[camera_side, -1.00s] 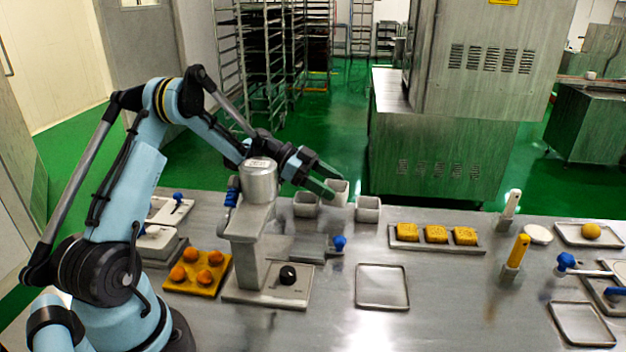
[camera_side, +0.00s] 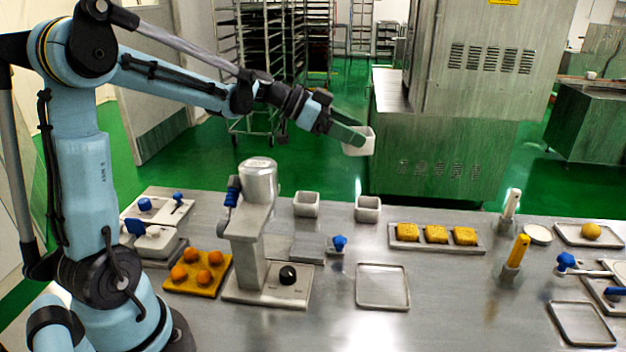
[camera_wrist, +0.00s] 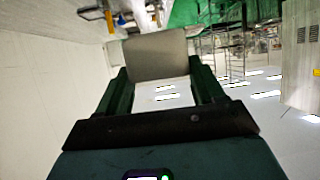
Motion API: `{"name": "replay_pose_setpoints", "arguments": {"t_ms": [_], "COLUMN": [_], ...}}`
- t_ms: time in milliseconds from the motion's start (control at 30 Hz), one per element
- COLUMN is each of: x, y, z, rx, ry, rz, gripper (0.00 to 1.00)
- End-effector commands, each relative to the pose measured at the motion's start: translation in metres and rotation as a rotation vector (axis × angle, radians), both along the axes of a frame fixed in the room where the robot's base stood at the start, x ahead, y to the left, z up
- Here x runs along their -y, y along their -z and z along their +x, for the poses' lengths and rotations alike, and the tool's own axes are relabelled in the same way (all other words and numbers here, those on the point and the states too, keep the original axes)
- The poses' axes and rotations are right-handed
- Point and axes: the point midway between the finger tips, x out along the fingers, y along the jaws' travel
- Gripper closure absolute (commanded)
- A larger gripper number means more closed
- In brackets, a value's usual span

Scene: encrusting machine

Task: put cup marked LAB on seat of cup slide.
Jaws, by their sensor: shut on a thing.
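My gripper (camera_side: 347,140) is shut on a whitish square cup (camera_side: 359,142) and holds it in the air above the back of the table. The held cup also shows between the green fingers in the wrist view (camera_wrist: 157,56). No LAB marking can be read on it. Two similar cups stand on the table below, a left cup (camera_side: 306,205) and a right cup (camera_side: 368,209). I cannot read marks on them. The machine (camera_side: 258,185) stands left of the cups. A small grey slide-like block (camera_side: 308,247) lies at its right side, with a blue knob (camera_side: 339,243); its seat is not clear.
An orange tray with several round balls (camera_side: 198,270) lies left of the machine. An empty tray (camera_side: 382,287) lies front centre. A tray of yellow cakes (camera_side: 437,247) and upright tools (camera_side: 515,255) stand to the right.

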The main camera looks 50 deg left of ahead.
Motion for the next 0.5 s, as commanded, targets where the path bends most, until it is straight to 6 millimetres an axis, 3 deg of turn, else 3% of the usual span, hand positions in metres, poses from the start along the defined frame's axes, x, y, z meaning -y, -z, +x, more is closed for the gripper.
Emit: {"name": "replay_pose_setpoints", "arguments": {"t_ms": [500], "x": [0.051], "y": [-0.057], "z": [-0.052], "rx": [0.001], "ry": [-0.246], "rz": [0.000], "gripper": [0.67]}}
